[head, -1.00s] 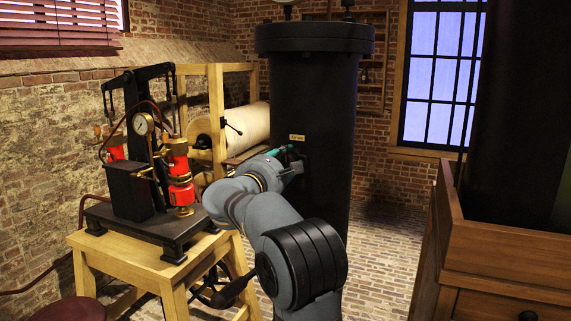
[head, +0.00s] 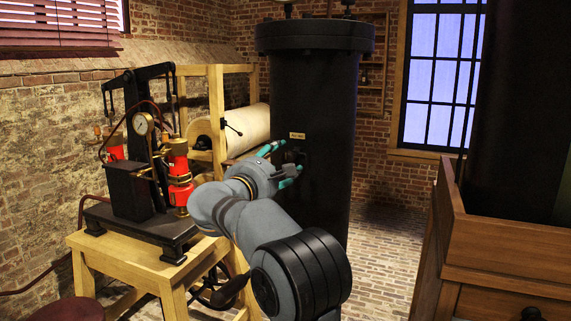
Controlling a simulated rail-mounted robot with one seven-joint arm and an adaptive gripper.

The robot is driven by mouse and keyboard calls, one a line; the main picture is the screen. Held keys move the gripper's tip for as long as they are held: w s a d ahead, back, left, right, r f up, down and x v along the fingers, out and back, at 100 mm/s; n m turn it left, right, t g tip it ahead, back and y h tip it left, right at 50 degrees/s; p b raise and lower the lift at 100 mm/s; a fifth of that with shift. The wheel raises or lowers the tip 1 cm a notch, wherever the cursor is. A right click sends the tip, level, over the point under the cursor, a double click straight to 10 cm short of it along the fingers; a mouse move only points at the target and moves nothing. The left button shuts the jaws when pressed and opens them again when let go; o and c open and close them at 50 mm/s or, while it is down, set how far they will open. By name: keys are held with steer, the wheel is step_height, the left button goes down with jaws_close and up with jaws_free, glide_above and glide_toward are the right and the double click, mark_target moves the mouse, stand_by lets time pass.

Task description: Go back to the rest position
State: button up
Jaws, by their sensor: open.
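My gripper (head: 283,167) is open, with its teal fingertips spread, in the middle of the head view. It points at a small dark fitting (head: 293,155) on the front of the tall black cylinder (head: 320,100). The fitting sits just below a small brass label (head: 297,135). I see nothing held between the fingers. I cannot tell how much gap there is between the fingertips and the cylinder.
A wooden stand (head: 150,277) with a black and red pump apparatus (head: 140,190) is at the left. A wooden frame holds a pale roll (head: 254,124) behind my arm. A wooden cabinet (head: 505,245) stands at the right. Brick floor (head: 385,250) is clear between.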

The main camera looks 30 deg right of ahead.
mark_target(286, 158)
steer(key=shift+s+a, duration=0.35)
steer(key=shift+d, duration=0.1)
steer(key=p+x, duration=0.1)
steer(key=x, duration=0.3)
steer(key=shift+w+d+r+p, duration=0.1)
steer(key=shift+w+d+p, duration=0.1)
steer(key=shift+p, duration=0.2)
steer(key=shift+w+d+r+n+p, duration=0.15)
steer(key=shift+w+n+p, duration=0.1)
steer(key=shift+n+p, duration=0.65)
steer(key=shift+p, duration=0.25)
steer(key=shift+s+n+p, duration=0.15)
steer(key=shift+n+p, duration=0.35)
steer(key=shift+n, duration=0.2)
steer(key=shift+f, duration=0.35)
